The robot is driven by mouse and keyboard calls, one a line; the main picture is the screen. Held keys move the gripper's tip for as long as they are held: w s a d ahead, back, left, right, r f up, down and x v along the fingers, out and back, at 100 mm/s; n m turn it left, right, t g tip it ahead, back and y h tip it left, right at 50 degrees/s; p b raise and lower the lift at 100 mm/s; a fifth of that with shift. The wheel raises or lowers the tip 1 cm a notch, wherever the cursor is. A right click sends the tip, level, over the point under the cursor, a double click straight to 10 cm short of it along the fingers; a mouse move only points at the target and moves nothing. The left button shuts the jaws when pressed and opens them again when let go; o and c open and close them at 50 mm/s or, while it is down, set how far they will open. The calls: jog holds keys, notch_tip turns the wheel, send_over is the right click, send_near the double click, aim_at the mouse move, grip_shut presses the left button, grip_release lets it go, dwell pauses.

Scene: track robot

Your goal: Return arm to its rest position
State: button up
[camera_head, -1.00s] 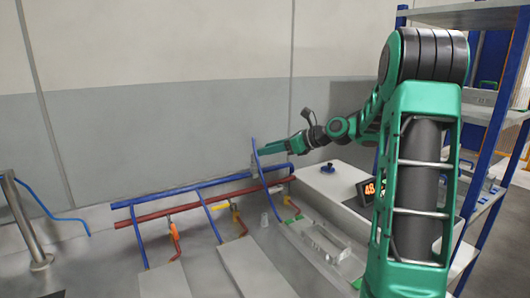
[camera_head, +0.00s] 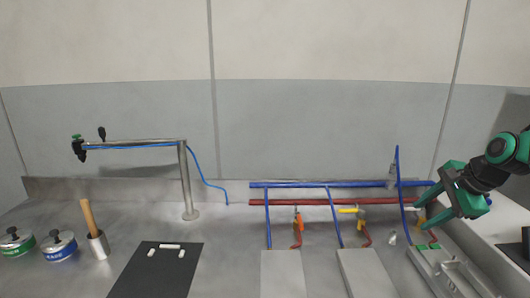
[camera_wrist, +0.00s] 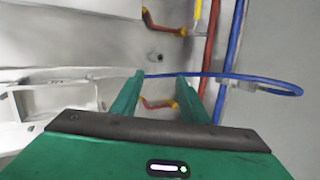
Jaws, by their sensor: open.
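My gripper (camera_head: 430,214) is at the right edge of the head view, over the right end of the blue and red pipes. It points down and to the left. In the wrist view my gripper (camera_wrist: 158,82) shows two green fingers well apart with nothing held between them. A red bent pipe piece (camera_wrist: 158,104) and a thin blue tube (camera_wrist: 215,76) appear beyond the fingers. I cannot tell whether a finger touches the tube. Most of my arm is outside the head view.
A blue pipe (camera_head: 290,185) and a red pipe (camera_head: 300,202) run along the bench back. An orange valve (camera_head: 298,220) and a yellow valve (camera_head: 349,211) sit on them. Left are a metal stand (camera_head: 187,180), a black mat (camera_head: 140,285), a cup (camera_head: 98,246) and tins (camera_head: 59,246).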

jog(key=s+f+n+g, duration=0.1)
jog(key=s+n, duration=0.3)
jog(key=s, duration=0.5)
jog(key=s+a+f+n+g+h, duration=0.1)
jog(key=s+f+n+g, duration=0.1)
jog(key=s, duration=0.8)
jog(key=s+a+f+n+g+h, duration=0.1)
jog(key=s+n+g, duration=0.2)
jog(key=s, duration=0.6)
jog(key=n, duration=0.2)
jog(key=shift+s+f+n, duration=0.35)
jog(key=shift+s+n, duration=0.05)
jog(key=shift+w+f, duration=0.25)
jog(key=shift+w, duration=0.4)
